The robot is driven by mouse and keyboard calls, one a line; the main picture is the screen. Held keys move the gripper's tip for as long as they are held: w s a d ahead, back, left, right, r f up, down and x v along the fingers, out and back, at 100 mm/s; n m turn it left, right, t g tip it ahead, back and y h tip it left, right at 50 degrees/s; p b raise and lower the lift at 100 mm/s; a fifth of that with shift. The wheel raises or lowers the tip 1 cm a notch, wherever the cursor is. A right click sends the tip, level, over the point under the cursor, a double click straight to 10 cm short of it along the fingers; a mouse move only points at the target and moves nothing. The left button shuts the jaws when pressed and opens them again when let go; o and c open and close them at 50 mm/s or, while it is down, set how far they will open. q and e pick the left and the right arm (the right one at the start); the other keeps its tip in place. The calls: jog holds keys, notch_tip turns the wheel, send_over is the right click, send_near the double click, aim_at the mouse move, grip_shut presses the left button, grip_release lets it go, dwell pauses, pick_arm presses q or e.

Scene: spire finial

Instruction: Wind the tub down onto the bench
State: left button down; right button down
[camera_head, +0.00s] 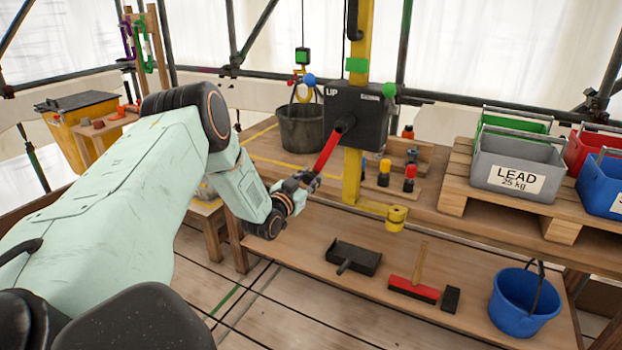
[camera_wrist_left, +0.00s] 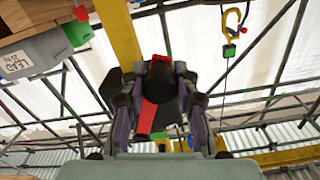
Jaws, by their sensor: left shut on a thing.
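The dark grey tub (camera_head: 301,130) hangs under a yellow hook (camera_head: 302,88) and green block at the back of the bench (camera_head: 262,152). I cannot tell whether its base touches the bench. To its right is the black winch box (camera_head: 368,112) marked UP, on a yellow post. Its red crank handle (camera_head: 327,150) slants down to the left. My left gripper (camera_head: 309,181) is shut on the crank's lower end; the grip itself is mostly hidden. In the left wrist view the fingers (camera_wrist_left: 160,84) close around the red crank (camera_wrist_left: 148,116). My right gripper is out of view.
Small coloured-top tools (camera_head: 384,172) stand right of the post. A grey LEAD crate (camera_head: 517,165) and other crates sit on a pallet at the right. A brush (camera_head: 413,288) and blue bucket (camera_head: 524,302) are on the lower shelf. Yellow tape marks the bench around the tub.

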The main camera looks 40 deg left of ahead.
pick_arm(q)
jog(key=shift+w+r, duration=0.1)
jog(key=shift+r, duration=0.25)
jog(key=c, duration=1.4)
grip_release()
jog(key=o, duration=0.4)
jog(key=shift+f, duration=0.15)
jog(key=shift+s+f, duration=0.1)
jog(key=shift+s, duration=0.1)
jog(key=shift+s+d, duration=0.1)
jog(key=shift+s, duration=0.25)
jog(key=v, duration=1.1)
